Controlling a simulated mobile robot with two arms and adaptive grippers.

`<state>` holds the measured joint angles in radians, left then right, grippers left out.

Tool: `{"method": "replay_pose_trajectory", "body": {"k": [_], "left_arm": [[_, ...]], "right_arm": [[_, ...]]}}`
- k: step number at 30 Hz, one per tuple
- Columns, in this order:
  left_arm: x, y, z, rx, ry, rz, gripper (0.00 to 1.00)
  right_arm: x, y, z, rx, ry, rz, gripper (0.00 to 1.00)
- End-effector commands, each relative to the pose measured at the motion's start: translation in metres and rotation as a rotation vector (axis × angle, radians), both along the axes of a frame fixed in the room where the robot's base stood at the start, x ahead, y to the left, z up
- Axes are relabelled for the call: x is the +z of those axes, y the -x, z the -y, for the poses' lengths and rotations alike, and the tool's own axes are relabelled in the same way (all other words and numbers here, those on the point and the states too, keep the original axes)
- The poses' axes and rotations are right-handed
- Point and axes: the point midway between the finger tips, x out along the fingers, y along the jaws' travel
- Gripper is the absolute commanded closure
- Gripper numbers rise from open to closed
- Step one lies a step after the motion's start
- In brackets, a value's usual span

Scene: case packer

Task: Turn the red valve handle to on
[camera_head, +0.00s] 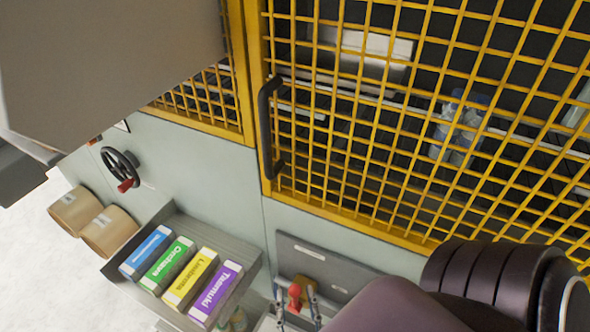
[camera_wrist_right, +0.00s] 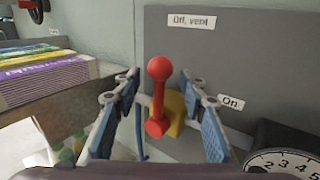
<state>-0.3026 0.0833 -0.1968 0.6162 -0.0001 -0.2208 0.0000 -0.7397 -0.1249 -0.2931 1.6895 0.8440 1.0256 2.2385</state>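The red valve handle (camera_wrist_right: 158,95) stands up from a yellow valve body (camera_wrist_right: 176,112) on a grey panel (camera_wrist_right: 265,60). Its round knob points up toward the "Off, vent" label (camera_wrist_right: 191,20); the "On" label (camera_wrist_right: 231,103) is to its right. My right gripper (camera_wrist_right: 161,88) is open, its blue-padded fingers on either side of the handle with visible gaps. In the head view the handle (camera_head: 295,293) shows small between the fingers of the right gripper (camera_head: 296,300). How deep the handle sits between the fingers is hard to tell.
A round dial gauge (camera_wrist_right: 285,163) is right of the valve. A grey tray (camera_head: 172,218) with several coloured boxes is to the left. A black handwheel (camera_head: 120,168) is on the wall. Above is a yellow mesh door (camera_head: 255,90) with a black handle (camera_head: 265,125).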

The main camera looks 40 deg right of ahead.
Motion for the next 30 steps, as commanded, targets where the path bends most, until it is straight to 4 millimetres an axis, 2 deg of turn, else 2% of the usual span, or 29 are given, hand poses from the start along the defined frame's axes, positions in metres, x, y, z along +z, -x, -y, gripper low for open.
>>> {"method": "replay_pose_trajectory", "body": {"k": [5,14,24,30], "left_arm": [[0.0084,-0.0032,0.0108,-0.003,0.012,0.006,1.0],[0.008,-0.005,0.0098,-0.004,0.012,0.009,1.0],[0.008,-0.0055,0.0039,-0.001,0.005,0.009,1.0],[0.0079,-0.0049,0.0033,0.0,0.004,0.007,1.0]], "right_arm": [[0.0007,-0.0126,0.0085,0.001,0.002,-0.001,0.61],[-0.0008,-0.0144,0.0099,0.001,0.001,-0.002,0.62],[-0.0006,-0.0143,0.0097,0.001,0.002,-0.002,1.0],[-0.0006,-0.0142,0.0097,0.001,0.002,-0.002,1.0]]}}
